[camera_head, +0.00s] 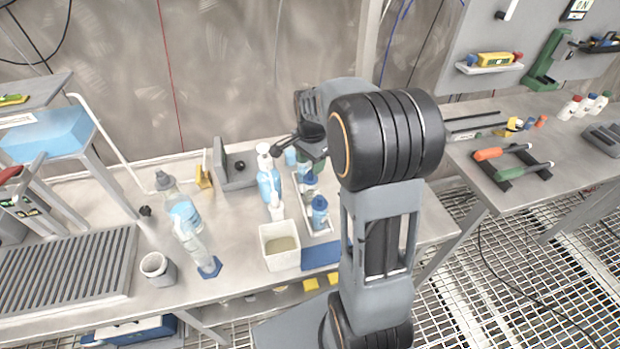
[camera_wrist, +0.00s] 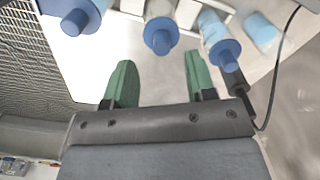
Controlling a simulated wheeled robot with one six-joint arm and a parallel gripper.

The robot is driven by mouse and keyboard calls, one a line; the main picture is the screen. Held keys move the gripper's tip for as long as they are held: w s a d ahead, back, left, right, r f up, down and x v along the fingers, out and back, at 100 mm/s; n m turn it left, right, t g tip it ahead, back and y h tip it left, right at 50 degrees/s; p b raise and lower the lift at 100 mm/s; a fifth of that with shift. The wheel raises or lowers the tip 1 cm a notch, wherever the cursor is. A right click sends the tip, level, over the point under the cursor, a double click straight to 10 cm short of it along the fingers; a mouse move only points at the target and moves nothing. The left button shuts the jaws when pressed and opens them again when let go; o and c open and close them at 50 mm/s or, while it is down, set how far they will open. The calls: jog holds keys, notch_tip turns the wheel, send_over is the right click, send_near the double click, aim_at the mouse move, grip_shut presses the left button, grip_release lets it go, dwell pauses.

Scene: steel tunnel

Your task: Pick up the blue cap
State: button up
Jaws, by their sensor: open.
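Several bottles with blue caps stand in a white tray (camera_head: 325,232) on the steel bench. In the head view a blue cap (camera_head: 319,201) tops the front bottle, and another blue cap (camera_head: 309,178) is just behind it. In the wrist view a blue cap (camera_wrist: 161,38) lies ahead of my fingers, with one blue cap (camera_wrist: 75,22) to the left and one blue cap (camera_wrist: 222,52) to the right. My gripper (camera_wrist: 160,65) is open and empty, its green fingers apart and short of the middle cap. In the head view my arm partly hides it above the tray.
Left of the tray stand a pump bottle (camera_head: 268,180), a cream square container (camera_head: 280,246), clear bottles (camera_head: 183,212) and a small grey cup (camera_head: 157,268). A grey bracket (camera_head: 233,168) stands behind. A dark cable (camera_wrist: 272,85) runs on the right of the wrist view.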

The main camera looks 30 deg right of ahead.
aim_at(310, 172)
notch_tip(310, 172, down, 5)
jog(key=shift+w+r, duration=0.1)
jog(key=shift+w, duration=0.05)
grip_shut()
dwell(0.5)
